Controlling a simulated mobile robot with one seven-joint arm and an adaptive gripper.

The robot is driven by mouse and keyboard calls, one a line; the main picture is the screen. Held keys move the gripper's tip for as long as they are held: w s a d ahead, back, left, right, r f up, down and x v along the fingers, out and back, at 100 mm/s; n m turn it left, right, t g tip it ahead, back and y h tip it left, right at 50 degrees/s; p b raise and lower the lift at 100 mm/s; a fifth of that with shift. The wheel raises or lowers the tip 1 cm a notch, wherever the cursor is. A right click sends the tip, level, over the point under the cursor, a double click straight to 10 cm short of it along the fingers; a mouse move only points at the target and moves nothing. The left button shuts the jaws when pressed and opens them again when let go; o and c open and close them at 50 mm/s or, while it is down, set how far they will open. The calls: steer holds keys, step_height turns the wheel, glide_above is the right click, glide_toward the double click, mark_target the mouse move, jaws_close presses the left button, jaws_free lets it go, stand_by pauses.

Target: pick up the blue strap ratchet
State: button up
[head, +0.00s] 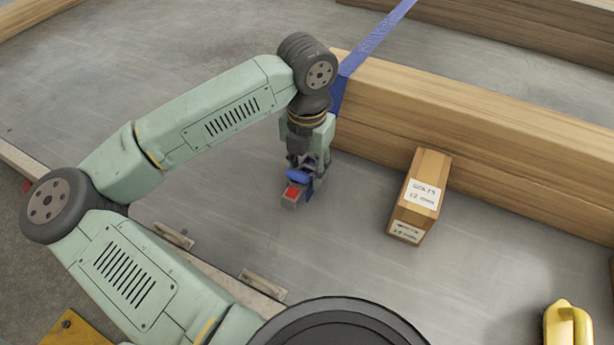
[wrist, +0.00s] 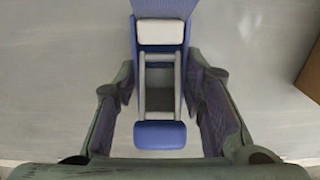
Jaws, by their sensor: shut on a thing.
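The blue strap ratchet (head: 297,175) is between the fingers of my gripper (head: 305,168) in the head view, beside the wooden beam. In the wrist view the ratchet (wrist: 159,135) has a blue handle bar, two grey side rails and a pale block at the far end. My gripper (wrist: 161,85) is shut on it, with a finger at each side. I cannot tell whether the ratchet touches the metal floor.
A blue strap (head: 374,40) runs over the wooden beam (head: 470,125) behind my gripper. A labelled bolt box (head: 420,195) stands to the right. A yellow object (head: 567,325) is at the bottom right. Metal floor between them is clear.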

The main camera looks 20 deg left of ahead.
jaws_close()
stand_by(0.3)
